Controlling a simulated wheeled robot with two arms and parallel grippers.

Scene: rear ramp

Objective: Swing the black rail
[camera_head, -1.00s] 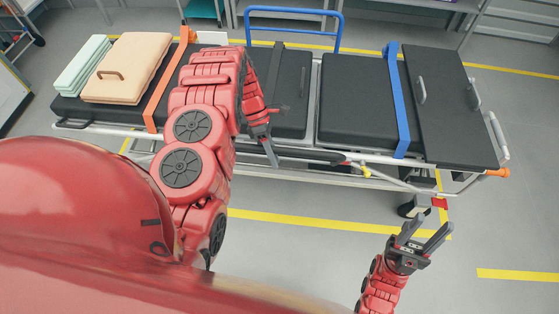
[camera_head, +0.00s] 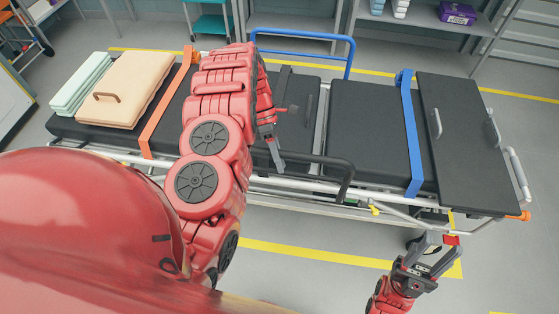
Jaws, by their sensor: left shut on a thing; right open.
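The black rail (camera_head: 318,161) stands along the near side of the stretcher (camera_head: 300,187), its bar above the side frame and its right end bent down to it. My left gripper (camera_head: 276,157) is at the left part of the rail and is shut on it; the fingers and my arm hide much of the grip. The rail left of the gripper is hidden behind my arm. My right gripper (camera_head: 440,248) is open and empty, low in front of the stretcher's right end, close to a small red part (camera_head: 451,240).
A blue rail (camera_head: 305,36) stands on the far side. Floor in front is clear.

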